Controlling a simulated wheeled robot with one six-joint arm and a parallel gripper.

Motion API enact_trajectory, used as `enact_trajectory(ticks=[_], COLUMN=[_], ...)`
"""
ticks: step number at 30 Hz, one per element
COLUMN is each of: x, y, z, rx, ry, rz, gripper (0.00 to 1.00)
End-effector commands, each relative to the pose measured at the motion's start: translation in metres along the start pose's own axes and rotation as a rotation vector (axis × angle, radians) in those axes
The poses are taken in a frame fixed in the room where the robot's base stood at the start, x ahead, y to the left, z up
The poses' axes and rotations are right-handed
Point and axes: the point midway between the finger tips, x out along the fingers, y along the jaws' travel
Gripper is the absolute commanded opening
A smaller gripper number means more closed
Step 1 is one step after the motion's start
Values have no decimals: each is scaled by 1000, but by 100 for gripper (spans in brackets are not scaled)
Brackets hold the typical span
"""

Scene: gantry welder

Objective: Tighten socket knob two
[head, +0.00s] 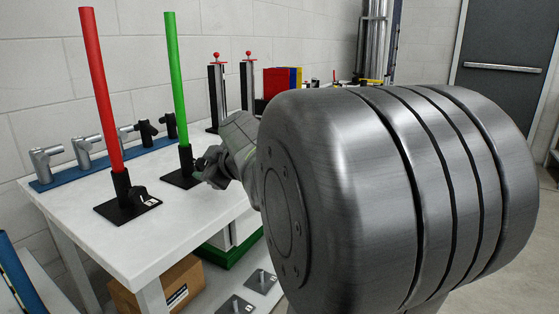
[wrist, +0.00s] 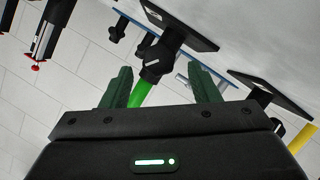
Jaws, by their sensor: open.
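A green rod (head: 176,80) stands upright in a black socket (head: 186,158) on a flat black base on the white table. My gripper (head: 208,168) is just right of this socket and partly covers it. In the wrist view, my gripper (wrist: 160,88) is open, with its two dark green fingers apart. The socket's black knob (wrist: 152,66) shows between and beyond the fingertips; I cannot tell whether they touch it. A red rod (head: 100,95) stands in another black socket (head: 122,184) with a side knob (head: 139,193) at left. I cannot read which is number two.
A blue rail (head: 105,163) with several T-shaped fittings lies along the wall. Posts with red tops (head: 217,90) stand at the back. A yellow rod (wrist: 302,137) shows at the wrist view's right edge. A cardboard box (head: 165,290) is under the white table (head: 160,235).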

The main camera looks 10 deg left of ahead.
Motion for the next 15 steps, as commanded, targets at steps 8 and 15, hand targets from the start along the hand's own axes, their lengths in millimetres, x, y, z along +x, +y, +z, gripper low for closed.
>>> enact_trajectory(ticks=[8, 15], x=[39, 49], y=[0, 1], z=[0, 0], rx=[-1, -2], ry=[-1, 0], rz=[-1, 2], gripper=[55, 55])
